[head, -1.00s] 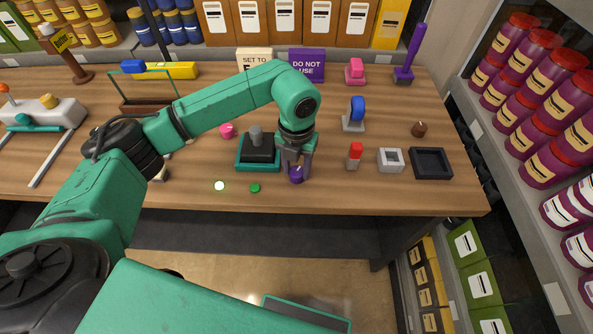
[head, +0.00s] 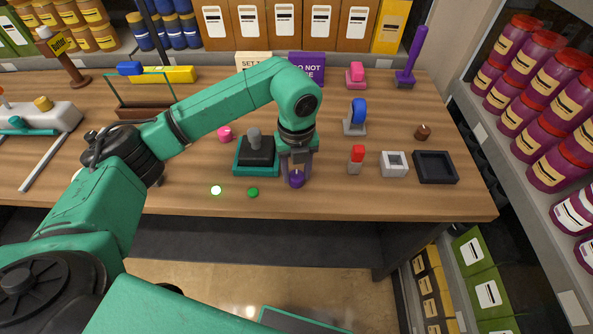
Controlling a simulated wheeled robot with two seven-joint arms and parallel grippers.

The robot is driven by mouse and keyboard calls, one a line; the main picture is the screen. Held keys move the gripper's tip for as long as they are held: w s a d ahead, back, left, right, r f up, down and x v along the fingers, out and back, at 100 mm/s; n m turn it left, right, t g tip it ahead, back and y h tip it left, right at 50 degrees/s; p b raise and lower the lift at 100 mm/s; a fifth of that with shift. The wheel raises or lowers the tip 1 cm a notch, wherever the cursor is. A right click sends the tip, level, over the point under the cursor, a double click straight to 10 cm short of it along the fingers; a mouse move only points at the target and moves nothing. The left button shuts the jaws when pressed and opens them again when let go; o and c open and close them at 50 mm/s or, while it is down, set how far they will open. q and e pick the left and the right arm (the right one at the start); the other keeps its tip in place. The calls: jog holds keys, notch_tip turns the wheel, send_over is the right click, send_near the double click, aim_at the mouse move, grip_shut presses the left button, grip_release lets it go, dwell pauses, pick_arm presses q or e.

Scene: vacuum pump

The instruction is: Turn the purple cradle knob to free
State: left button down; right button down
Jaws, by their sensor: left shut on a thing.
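The purple cradle knob (head: 296,180) is at the front middle of the wooden table. My left gripper (head: 296,176) points down at it, with its two fingers shut on the knob's left and right sides. The knob's top is partly hidden by the gripper, and I cannot read its setting. Just left of it is a black block with a grey post (head: 256,152) on a teal base. A cream sign (head: 253,60) reading "SET TO" is mostly hidden behind my arm. My right gripper is out of view.
A lit pale-green button (head: 216,190) and a green button (head: 253,192) lie at the front edge. A red-topped switch (head: 356,158), a grey square socket (head: 394,164) and a black tray (head: 435,167) stand right. A purple sign (head: 307,68) stands behind.

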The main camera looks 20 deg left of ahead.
pick_arm(q)
jog(key=shift+w+r, duration=0.1)
jog(key=shift+c, duration=1.9)
grip_release()
notch_tip(320, 180, up, 8)
jog(key=shift+f+b, duration=0.2)
jog(key=shift+b, duration=0.7)
notch_tip(320, 180, up, 7)
send_over(297, 174)
jog(key=shift+p, duration=0.3)
jog(key=shift+f, duration=0.1)
